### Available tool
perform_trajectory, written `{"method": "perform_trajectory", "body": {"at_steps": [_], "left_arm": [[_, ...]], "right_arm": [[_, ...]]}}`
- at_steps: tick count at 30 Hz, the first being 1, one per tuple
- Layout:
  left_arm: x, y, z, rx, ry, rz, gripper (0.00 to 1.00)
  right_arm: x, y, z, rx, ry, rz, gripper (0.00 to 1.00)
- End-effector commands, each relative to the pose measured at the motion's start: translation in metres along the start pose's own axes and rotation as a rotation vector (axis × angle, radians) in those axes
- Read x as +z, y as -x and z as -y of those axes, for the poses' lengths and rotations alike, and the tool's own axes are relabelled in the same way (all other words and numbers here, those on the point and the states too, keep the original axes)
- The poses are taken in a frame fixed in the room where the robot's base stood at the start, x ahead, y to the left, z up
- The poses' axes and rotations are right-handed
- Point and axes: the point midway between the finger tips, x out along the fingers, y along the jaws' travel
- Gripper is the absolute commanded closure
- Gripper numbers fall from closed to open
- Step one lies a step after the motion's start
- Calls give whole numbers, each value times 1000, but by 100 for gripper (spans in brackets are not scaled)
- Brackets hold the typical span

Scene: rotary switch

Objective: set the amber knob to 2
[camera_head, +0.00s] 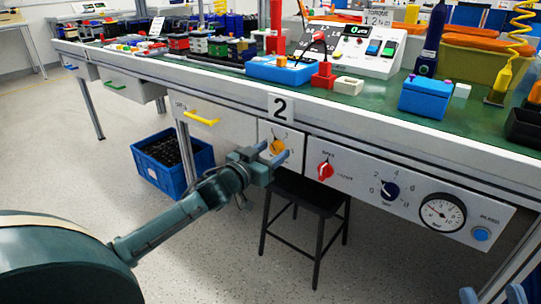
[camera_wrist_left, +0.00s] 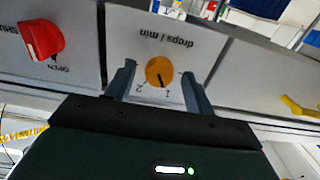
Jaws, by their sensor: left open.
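The amber knob (camera_head: 277,146) sits on a white panel under the bench edge. In the left wrist view the amber knob (camera_wrist_left: 159,71) appears upside down, under a "drops / min" label, with a dark pointer line towards the scale marked 1 and 2. I cannot tell its exact setting. My left gripper (camera_head: 270,151) is open in front of that panel. In the left wrist view its fingers (camera_wrist_left: 158,74) stand on either side of the knob, with gaps showing. Two bluish tips at the lower right edge of the head view look like my right gripper (camera_head: 492,295); most of it is cut off.
A red knob (camera_head: 325,170), a dark blue dial knob (camera_head: 390,190), a gauge (camera_head: 442,213) and a blue button (camera_head: 481,234) lie to the right. A yellow drawer handle (camera_head: 201,118) is at the left. A black stool (camera_head: 308,192) stands below. The bench top is crowded.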

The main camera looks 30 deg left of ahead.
Motion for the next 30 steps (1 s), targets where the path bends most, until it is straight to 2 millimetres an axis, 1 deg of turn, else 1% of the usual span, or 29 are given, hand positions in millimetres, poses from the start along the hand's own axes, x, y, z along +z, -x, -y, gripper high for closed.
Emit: {"method": "perform_trajectory", "body": {"at_steps": [8, 24, 30], "left_arm": [[0, -1, 0, 0, 0, 0, 47], [0, -1, 0, 0, 0, 0, 90], [0, -1, 0, 0, -10, 1, 91]], "right_arm": [[-1, 0, 0, -8, 12, -4, 64], [0, 0, 0, -9, 12, -1, 64], [-2, -1, -1, -4, 6, 0, 64]]}}
